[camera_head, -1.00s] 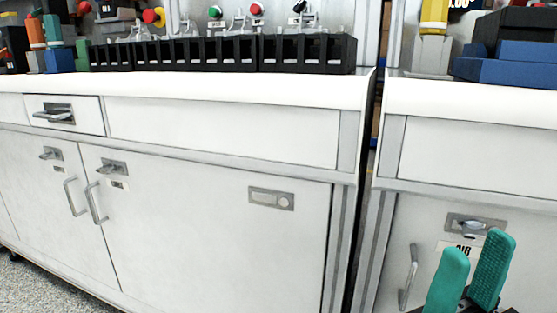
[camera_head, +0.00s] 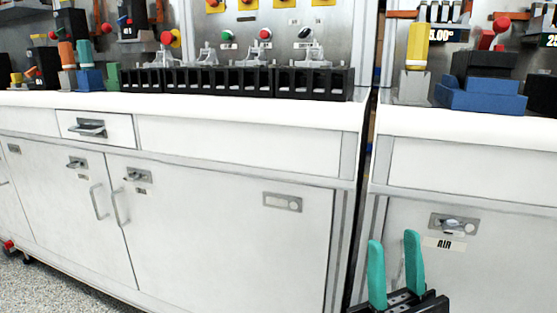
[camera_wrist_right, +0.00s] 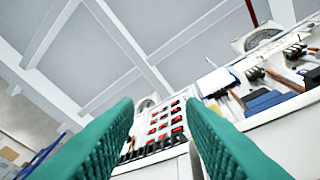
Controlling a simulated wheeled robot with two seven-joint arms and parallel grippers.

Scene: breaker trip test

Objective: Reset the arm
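My right gripper (camera_head: 394,272) has two teal fingers and stands upright at the lower right of the head view, in front of the white cabinets. Its fingers are apart with nothing between them. In the right wrist view the two teal fingers (camera_wrist_right: 160,135) frame the panel and ceiling, with an empty gap between. My left gripper is in neither view. The breaker panel (camera_head: 270,22) with yellow-backed buttons stands behind the bench; its red switches (camera_wrist_right: 165,122) show in the right wrist view.
A white bench (camera_head: 240,108) runs across, with a row of black bins (camera_head: 225,80) on it. A narrow gap splits it from the right bench (camera_head: 470,125), which holds blue blocks (camera_head: 482,95) and a yellow-topped block (camera_head: 417,48).

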